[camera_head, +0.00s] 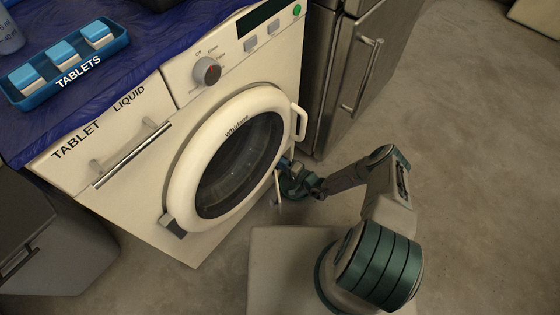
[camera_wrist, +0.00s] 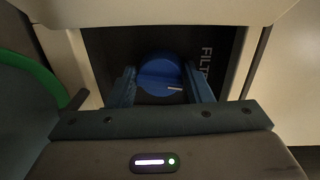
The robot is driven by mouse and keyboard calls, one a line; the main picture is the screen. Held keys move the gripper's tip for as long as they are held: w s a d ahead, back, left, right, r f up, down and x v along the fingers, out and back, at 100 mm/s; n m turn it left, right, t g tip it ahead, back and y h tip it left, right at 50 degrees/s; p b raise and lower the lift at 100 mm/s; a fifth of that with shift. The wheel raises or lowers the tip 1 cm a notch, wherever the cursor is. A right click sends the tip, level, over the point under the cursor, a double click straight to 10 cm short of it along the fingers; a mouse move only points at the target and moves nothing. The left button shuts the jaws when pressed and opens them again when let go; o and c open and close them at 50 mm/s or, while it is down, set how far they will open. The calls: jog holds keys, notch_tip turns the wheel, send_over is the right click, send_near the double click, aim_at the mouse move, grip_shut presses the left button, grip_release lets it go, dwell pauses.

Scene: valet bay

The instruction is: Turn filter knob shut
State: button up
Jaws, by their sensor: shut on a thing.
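The blue filter knob (camera_wrist: 160,75) sits in a dark recess low on the washing machine (camera_head: 150,215), beside the lettering "FILT", which is partly cut off. A short white mark on the knob points to the right, slightly downward. My gripper (camera_wrist: 161,88) reaches into the recess with one blue finger on each side of the knob, shut on it. In the head view my gripper (camera_head: 284,180) is at the machine's lower right front. The knob is hidden there behind the machine's edge and my gripper.
The washer's round door (camera_head: 178,170) is closed, just left of my arm. A steel cabinet (camera_head: 350,75) with a bar handle stands to the right. A blue tray (camera_head: 20,98) of tablets lies on the worktop.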

jog(key=shift+d+n, duration=0.1)
jog(key=shift+n, duration=0.5)
jog(key=o, duration=0.9)
jog(key=shift+o, duration=0.2)
jog(key=shift+s, duration=0.1)
jog(key=p+v, duration=0.3)
jog(key=v, duration=1)
jog(key=shift+s+d, duration=0.15)
jog(key=shift+s, duration=0.2)
jog(key=shift+r, duration=0.15)
